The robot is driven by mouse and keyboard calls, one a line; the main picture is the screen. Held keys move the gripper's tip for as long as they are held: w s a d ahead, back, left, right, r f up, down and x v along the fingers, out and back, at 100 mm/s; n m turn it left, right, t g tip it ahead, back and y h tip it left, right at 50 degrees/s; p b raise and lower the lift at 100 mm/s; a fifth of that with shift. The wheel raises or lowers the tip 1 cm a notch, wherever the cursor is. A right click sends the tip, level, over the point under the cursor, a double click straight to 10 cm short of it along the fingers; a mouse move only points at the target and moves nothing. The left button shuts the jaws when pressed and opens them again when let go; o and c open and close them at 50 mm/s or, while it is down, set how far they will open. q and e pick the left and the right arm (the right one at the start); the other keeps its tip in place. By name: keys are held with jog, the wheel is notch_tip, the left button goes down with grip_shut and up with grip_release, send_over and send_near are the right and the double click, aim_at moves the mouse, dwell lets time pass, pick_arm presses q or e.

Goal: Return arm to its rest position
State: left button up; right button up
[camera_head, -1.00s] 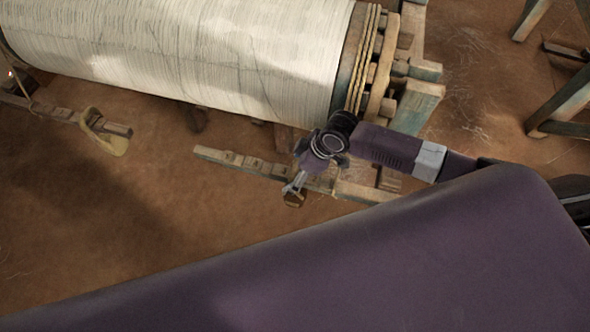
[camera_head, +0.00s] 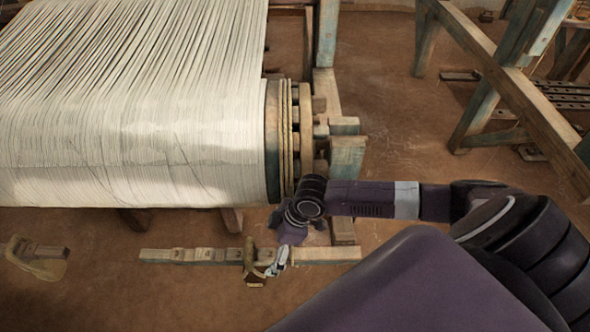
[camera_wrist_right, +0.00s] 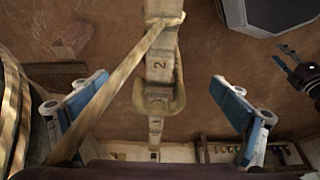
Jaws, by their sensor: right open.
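My right arm reaches in from the right in the head view. Its gripper (camera_head: 270,268) points down at the notched wooden bar (camera_head: 210,256), beside a rope loop (camera_head: 250,258) on that bar. In the right wrist view the two blue-padded fingers of the gripper (camera_wrist_right: 160,103) stand wide apart with nothing gripped. The bar, marked "2" (camera_wrist_right: 158,68), and the rope loop (camera_wrist_right: 178,92) around it show between the fingers. I cannot tell how far off they are.
The roller wound with white warp threads (camera_head: 130,110) fills the left, its wooden end (camera_head: 305,130) close to my right arm. Another rope loop (camera_head: 40,268) lies at lower left. A timber frame (camera_head: 490,100) stands at upper right. Earthen floor (camera_head: 400,110) is clear between.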

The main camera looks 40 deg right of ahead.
jog(key=s+d, duration=0.1)
jog(key=d, duration=0.1)
jog(key=s+d, duration=0.2)
jog(key=d, duration=0.1)
jog(key=shift+s+d, duration=0.3)
jog(key=shift+d, duration=0.05)
jog(key=shift+a, duration=0.1)
